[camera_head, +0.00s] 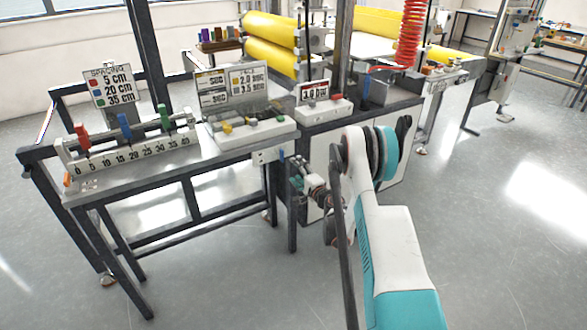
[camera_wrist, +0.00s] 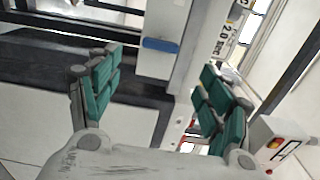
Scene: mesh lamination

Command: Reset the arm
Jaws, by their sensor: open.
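My gripper (camera_wrist: 155,100) is open and empty in the wrist view, its two green-padded fingers spread wide apart. Between and beyond the fingers is a pale panel with a blue handle-like piece (camera_wrist: 160,45). In the head view my white and teal arm reaches forward at the lower right. My gripper (camera_head: 302,180) is small there, beside the front of the machine table and apart from the controls on top. Its fingers are too small to make out well in that view.
A table with a ruler bar (camera_head: 130,155) and coloured sliders stands at left, under a spacing sign (camera_head: 112,88). A control panel (camera_head: 245,128) and a second sign (camera_head: 232,85) stand beside it. Yellow rolls (camera_head: 270,55) lie behind. The floor (camera_head: 500,225) at right is clear.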

